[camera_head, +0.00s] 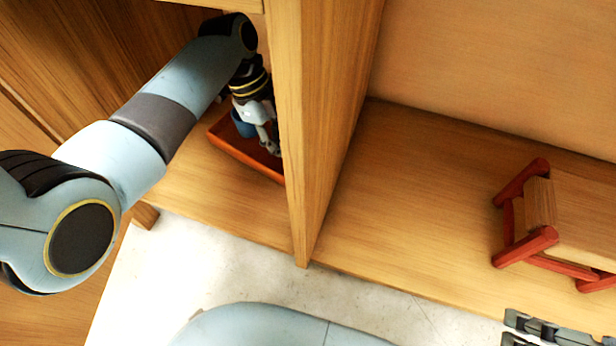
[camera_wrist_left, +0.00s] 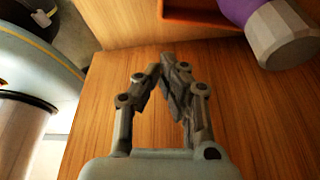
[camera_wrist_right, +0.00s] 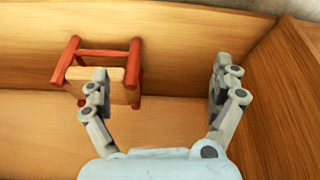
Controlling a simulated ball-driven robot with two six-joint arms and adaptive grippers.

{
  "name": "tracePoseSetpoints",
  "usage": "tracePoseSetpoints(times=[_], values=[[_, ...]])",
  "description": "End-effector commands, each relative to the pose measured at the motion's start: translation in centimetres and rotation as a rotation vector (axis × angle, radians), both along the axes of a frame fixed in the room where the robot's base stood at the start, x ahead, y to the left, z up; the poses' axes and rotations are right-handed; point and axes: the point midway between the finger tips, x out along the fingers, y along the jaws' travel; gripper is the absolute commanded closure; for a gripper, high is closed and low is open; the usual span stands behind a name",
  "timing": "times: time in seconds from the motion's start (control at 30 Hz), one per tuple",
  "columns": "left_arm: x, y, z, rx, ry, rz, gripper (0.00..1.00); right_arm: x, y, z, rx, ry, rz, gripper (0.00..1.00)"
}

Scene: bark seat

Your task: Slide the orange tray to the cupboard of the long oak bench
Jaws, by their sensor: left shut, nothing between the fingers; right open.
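The orange tray (camera_head: 235,148) lies on the oak floor of the left compartment of the bench (camera_head: 220,200), left of an upright divider that hides its right end. A blue object (camera_head: 243,125) stands in it, partly hidden by my arm. My left gripper (camera_head: 272,146) reaches down over the tray and is shut and empty. In the left wrist view the shut fingers (camera_wrist_left: 164,72) are over bare wood, with a reddish rim (camera_wrist_left: 200,16) at the top. My right gripper (camera_wrist_right: 160,78) is open and empty; its fingers show at the lower right of the head view (camera_head: 550,328).
The upright oak divider (camera_head: 320,110) stands close to the right of my left gripper. A red-framed wooden rack (camera_head: 525,220) stands in the right compartment, past the right gripper's fingers. A purple and grey object (camera_wrist_left: 275,30) is at the left wrist view's upper right. Bare floor lies between divider and rack.

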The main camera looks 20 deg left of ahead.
Motion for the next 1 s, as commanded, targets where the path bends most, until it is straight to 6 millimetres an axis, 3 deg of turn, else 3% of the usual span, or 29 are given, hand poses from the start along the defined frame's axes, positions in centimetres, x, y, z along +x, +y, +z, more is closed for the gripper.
tracePoseSetpoints(times=[0.23,0.63,1.0], values=[[-0.5,-0.4,-1.7,0.000,0.010,0.002,1.00,0.3,0.0,-1.9,0.001,-0.063,-0.002,0.05],[-0.9,-1.8,-5.8,0.001,0.012,0.002,1.00,1.2,0.0,-6.1,0.007,-0.339,0.005,0.05],[-1.1,-2.9,-8.9,0.001,0.010,0.003,1.00,0.7,0.4,-7.3,0.018,-0.598,0.025,0.05]])
